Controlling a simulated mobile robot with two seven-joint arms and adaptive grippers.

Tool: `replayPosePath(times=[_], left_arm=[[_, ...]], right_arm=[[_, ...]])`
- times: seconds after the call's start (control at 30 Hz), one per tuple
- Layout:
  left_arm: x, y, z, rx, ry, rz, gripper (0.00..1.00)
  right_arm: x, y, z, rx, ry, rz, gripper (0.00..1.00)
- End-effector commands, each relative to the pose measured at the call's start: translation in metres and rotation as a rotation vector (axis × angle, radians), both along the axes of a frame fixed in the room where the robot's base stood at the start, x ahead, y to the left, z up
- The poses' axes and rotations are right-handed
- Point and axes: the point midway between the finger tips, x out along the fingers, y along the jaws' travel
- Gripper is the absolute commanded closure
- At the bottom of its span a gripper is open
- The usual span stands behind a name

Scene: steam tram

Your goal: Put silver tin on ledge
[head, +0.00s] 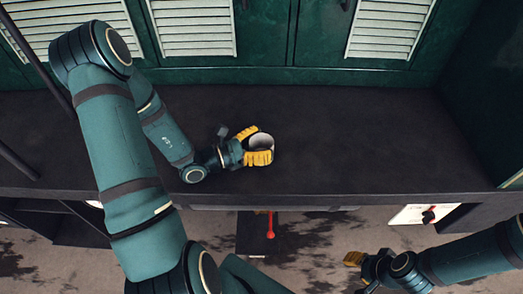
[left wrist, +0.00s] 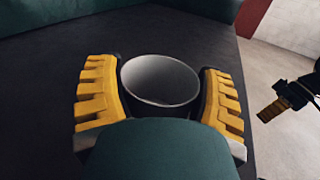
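The silver tin (head: 261,141), an open-topped round can with a pale inside, is between the yellow fingers of my left gripper (head: 252,145) over the dark ledge (head: 350,140). In the left wrist view the tin (left wrist: 160,82) fills the space between the two fingers, which press close on both sides. The tin is upright; whether its base touches the ledge is hidden. My right gripper (head: 355,260) is low at the right, off the ledge's front edge, with no object visible in it. Its finger opening cannot be made out.
Green panels with white louvres (head: 190,27) stand behind the ledge, and a green wall (head: 490,90) closes its right end. The ledge is clear right of the tin. A red-knobbed lever (head: 270,232) is below its front edge.

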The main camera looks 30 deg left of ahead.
Motion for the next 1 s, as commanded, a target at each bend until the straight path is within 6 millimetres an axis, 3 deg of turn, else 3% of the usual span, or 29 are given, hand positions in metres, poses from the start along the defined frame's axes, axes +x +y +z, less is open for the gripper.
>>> replayPosePath(times=[0.03, 0.07, 0.47, 1.0], left_arm=[[0.000, 0.000, 0.000, 0.000, 0.000, 0.000, 0.63], [0.000, 0.000, 0.000, 0.000, 0.000, 0.000, 0.72], [0.000, 0.000, 0.004, 0.001, -0.001, 0.000, 0.75], [0.000, 0.000, 0.091, 0.002, -0.002, -0.001, 0.75]], right_arm=[[0.000, 0.000, 0.000, 0.000, 0.000, 0.000, 0.58], [0.000, 0.000, 0.000, 0.000, 0.000, 0.000, 0.58], [0.000, 0.000, 0.001, 0.000, -0.001, 0.000, 0.58], [0.007, -0.001, 0.023, -0.004, -0.016, -0.013, 0.58]])
